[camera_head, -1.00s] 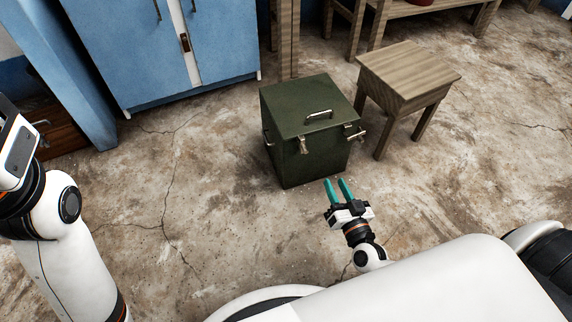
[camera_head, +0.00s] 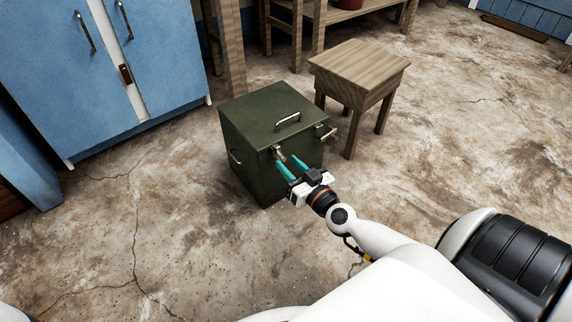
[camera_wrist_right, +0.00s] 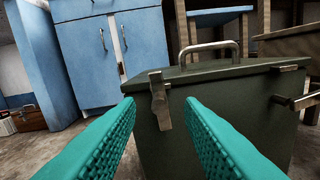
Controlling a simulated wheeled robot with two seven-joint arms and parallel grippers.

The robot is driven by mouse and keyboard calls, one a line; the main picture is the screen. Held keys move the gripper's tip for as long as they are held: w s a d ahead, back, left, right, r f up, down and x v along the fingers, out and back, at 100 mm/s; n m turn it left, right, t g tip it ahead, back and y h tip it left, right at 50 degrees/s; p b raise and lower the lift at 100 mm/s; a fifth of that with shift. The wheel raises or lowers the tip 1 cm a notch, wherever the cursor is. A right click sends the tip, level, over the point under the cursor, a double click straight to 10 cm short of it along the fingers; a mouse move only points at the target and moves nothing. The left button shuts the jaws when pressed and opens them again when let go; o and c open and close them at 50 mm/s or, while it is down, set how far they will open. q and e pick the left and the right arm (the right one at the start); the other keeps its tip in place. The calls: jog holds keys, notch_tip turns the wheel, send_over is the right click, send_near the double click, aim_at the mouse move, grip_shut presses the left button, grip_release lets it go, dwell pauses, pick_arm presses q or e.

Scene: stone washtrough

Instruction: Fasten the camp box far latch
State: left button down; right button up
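The dark green camp box (camera_head: 242,125) stands on the floor with its lid down and a metal handle (camera_head: 288,121) on top. One latch (camera_head: 280,154) hangs down the front face; in the right wrist view this latch (camera_wrist_right: 160,100) lies straight ahead between the fingers. A second latch (camera_head: 328,133), farther right, sticks outward from the box; it also shows in the right wrist view (camera_wrist_right: 298,100). My right gripper (camera_head: 287,164) is open and empty, its teal fingertips close to the front face, just below the hanging latch. Whether they touch is unclear. My left gripper is out of view.
A wooden stool (camera_head: 360,65) stands close behind and right of the box. A blue cabinet (camera_head: 95,75) is at the back left, and a wooden bench (camera_head: 340,14) is at the back. The cracked floor left and right of the box is clear.

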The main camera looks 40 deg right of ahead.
jog(key=shift+w, duration=1.05)
grip_shut()
jog(key=shift+m+p, duration=0.4)
jog(key=shift+p, duration=0.05)
